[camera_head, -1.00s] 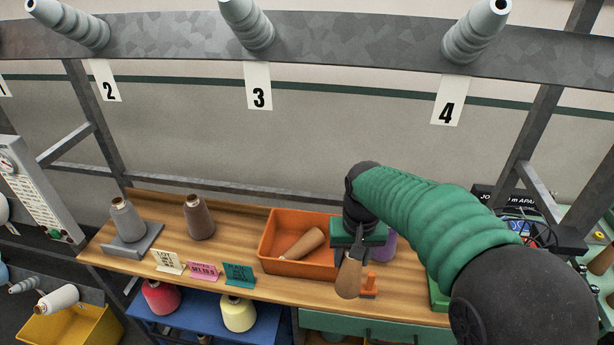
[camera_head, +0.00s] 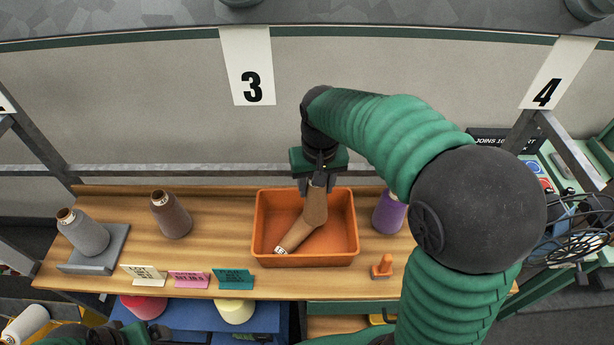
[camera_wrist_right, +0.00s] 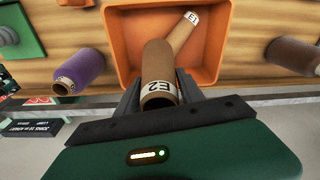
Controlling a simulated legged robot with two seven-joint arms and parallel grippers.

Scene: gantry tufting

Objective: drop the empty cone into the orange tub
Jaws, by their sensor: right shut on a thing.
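The orange tub (camera_head: 354,225) stands on the wooden bench. My right gripper (camera_head: 317,186) is over the tub and shut on the empty brown cone (camera_head: 316,205). In the right wrist view the held cone (camera_wrist_right: 158,60) shows between the fingers with its E2 band near the camera, and the tub (camera_wrist_right: 122,45) is behind it. A second brown cone (camera_head: 291,238) lies in the tub; the held cone partly hides it. I cannot tell whether the two cones touch. My left gripper (camera_head: 150,333) shows only in part at the lower left edge; its jaws are unclear.
A brown yarn cone (camera_head: 170,214) and a grey one (camera_head: 84,232) on a stand (camera_head: 112,250) are to the left. Small cards (camera_head: 190,279) line the front edge.

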